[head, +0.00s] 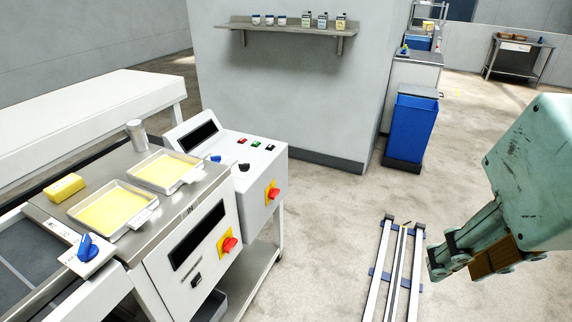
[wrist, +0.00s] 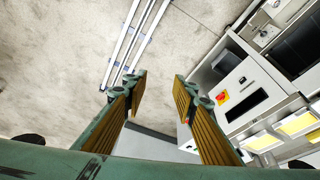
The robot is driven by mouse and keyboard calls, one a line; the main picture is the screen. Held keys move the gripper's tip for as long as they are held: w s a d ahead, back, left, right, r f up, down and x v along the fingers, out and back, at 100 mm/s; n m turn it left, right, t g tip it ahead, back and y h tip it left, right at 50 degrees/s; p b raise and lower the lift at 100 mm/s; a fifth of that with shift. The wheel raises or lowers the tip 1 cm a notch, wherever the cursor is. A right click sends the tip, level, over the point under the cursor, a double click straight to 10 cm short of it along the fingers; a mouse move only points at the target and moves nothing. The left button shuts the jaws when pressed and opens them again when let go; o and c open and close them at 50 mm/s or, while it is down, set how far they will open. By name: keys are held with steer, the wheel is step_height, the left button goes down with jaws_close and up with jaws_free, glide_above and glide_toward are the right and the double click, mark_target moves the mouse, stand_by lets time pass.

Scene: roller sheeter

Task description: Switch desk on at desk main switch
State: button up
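The white control desk (head: 262,170) has a sloped display and small buttons on top. Its front carries a red rotary knob on a yellow plate, the desk switch (head: 272,193). A similar red and yellow switch (head: 228,242) sits on the lower machine front beside a dark display; one shows in the wrist view (wrist: 222,97). I cannot read the switch positions. My gripper (head: 440,265) hangs at the right of the head view, well apart from the desk. In the wrist view, its fingers (wrist: 160,85) are spread with nothing between them. The right finger hides part of the desk area.
Floor rails (head: 392,270) lie between the desk and my gripper. A blue bin (head: 412,128) stands behind. The floor right of the desk is otherwise clear.

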steer(key=o, duration=0.8)
steer(key=shift+w+a, duration=0.15)
steer(key=shift+w, duration=0.05)
steer(key=w+a+f+m+g+y+p, duration=0.1)
steer(key=w+a+m+g+y, duration=0.2)
steer(key=w+a, duration=0.6)
steer(key=w+a+f+m+g+y+p, duration=0.1)
steer(key=w+a+f+m+g+y, duration=0.2)
steer(key=w, duration=0.9)
steer(key=w+a+f+m+y, duration=0.2)
steer(key=w+a+f, duration=0.15)
steer(key=w, duration=0.55)
steer(key=w+a+f+m+y, duration=0.2)
steer(key=w+a+f+y, duration=0.15)
steer(key=w, duration=0.65)
steer(key=w+f+m+t+y+p, duration=0.25)
steer(key=w+f+m+y, duration=0.2)
steer(key=w+f, duration=1.2)
steer(key=shift+w+d+f+m+t+y, duration=0.1)
steer(key=shift+w+d+f+m+t, duration=0.9)
steer(key=shift+f, duration=2.75)
steer(key=shift+w+d+f+m+t+y, duration=0.1)
steer(key=shift+w+d+f+m+t, duration=0.9)
steer(key=shift+f, duration=2.8)
steer(key=shift+w+d+f+m+t+y, duration=0.1)
steer(key=shift+w+d+f+m+t, duration=0.2)
steer(key=shift+w+f+m+t, duration=2.4)
